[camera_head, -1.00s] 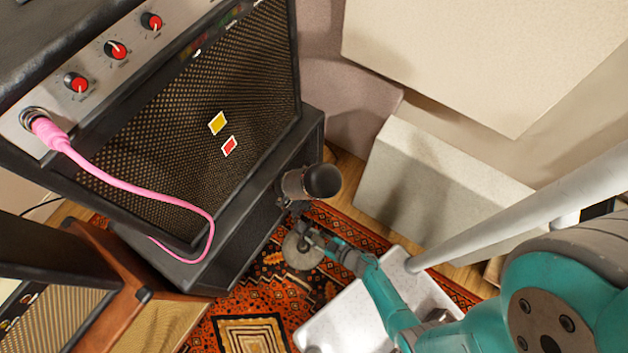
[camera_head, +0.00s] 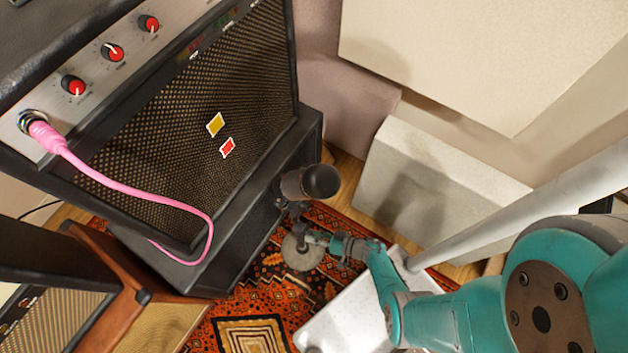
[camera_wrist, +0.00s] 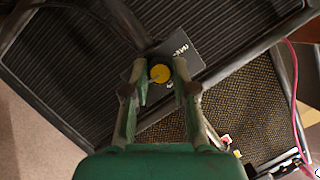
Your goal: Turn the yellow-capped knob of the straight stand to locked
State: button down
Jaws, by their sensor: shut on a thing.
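The yellow-capped knob (camera_wrist: 160,73) shows between the fingertips of my gripper (camera_wrist: 163,82) in the wrist view. The fingers are shut on it from both sides. Behind it is a dark plate (camera_wrist: 178,46) with small white lettering, too small and angled to read. The stand's round grey base (camera_head: 302,254) rests on the rug. The knob is too small to make out in the head view.
A large amplifier (camera_head: 200,120) with a pink cable (camera_head: 135,187) stands close left of the stand. A pale block (camera_head: 430,185) is to the right. An orange patterned rug (camera_head: 270,290) covers the floor. A brown wooden cabinet (camera_head: 120,275) is at the lower left.

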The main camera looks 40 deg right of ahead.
dwell(0.4)
jog(key=c, duration=0.9)
grip_release()
jog(key=shift+c, duration=0.2)
jog(key=v, duration=0.7)
jog(key=shift+s+d, duration=0.15)
jog(key=shift+s, duration=0.05)
